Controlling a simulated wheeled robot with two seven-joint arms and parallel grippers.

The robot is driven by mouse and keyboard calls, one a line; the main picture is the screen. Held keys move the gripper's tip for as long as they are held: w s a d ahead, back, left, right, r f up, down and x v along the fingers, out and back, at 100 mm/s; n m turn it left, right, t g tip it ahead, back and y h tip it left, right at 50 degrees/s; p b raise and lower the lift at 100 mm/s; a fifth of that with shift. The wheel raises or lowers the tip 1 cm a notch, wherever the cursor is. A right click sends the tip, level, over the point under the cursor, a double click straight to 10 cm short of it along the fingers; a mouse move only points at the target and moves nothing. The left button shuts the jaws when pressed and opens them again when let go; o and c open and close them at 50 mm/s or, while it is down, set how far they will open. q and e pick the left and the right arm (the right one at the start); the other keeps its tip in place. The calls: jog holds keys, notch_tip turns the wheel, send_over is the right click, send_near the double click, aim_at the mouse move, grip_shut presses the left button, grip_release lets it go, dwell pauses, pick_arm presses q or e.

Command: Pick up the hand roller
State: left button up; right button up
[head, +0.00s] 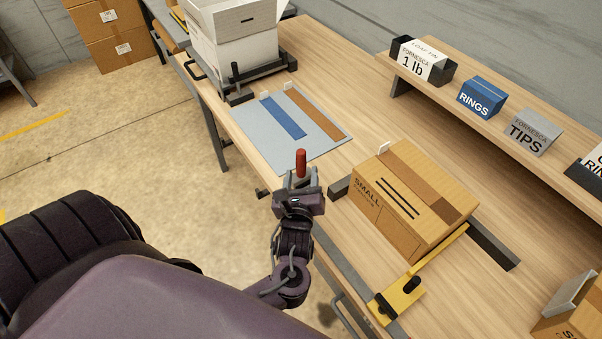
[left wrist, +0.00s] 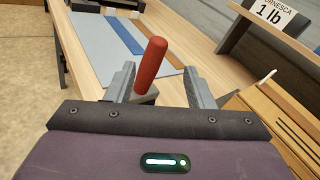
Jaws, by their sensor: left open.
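The hand roller (head: 300,161) shows as an upright red handle near the front edge of the workbench. In the left wrist view the red handle (left wrist: 151,64) leans slightly right and stands on a small grey base. My left gripper (head: 301,180) is at the handle's lower part. In the left wrist view my left gripper (left wrist: 160,86) is open, with one finger on each side of the handle and gaps between. How deep the handle sits between the fingers is hard to tell. The roller's lower part is mostly hidden. My right gripper is not in view.
A grey mat (head: 262,140) with blue and brown strips lies beyond the roller. A small cardboard box (head: 425,180) stands close on the right, near a yellow clamp (head: 400,296). A white carton (head: 235,50) is at the back. A raised shelf (head: 480,122) holds labelled bins.

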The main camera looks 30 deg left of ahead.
aim_at(301, 155)
pick_arm(q)
jog(key=w+a+m, duration=0.1)
jog(key=w, duration=0.1)
jog(key=w+a+m+y+p, duration=0.1)
jog(key=w+a+p, duration=0.1)
jog(key=w, duration=0.1)
jog(key=shift+w+a+r+m+t+y, duration=0.3)
jog(key=shift+a+r+m, duration=0.1)
jog(key=shift+w+a+f, duration=0.15)
jog(key=shift+w+a, duration=0.15)
jog(key=shift+w, duration=0.15)
jog(key=c, duration=0.9)
jog(key=shift+c, duration=0.7)
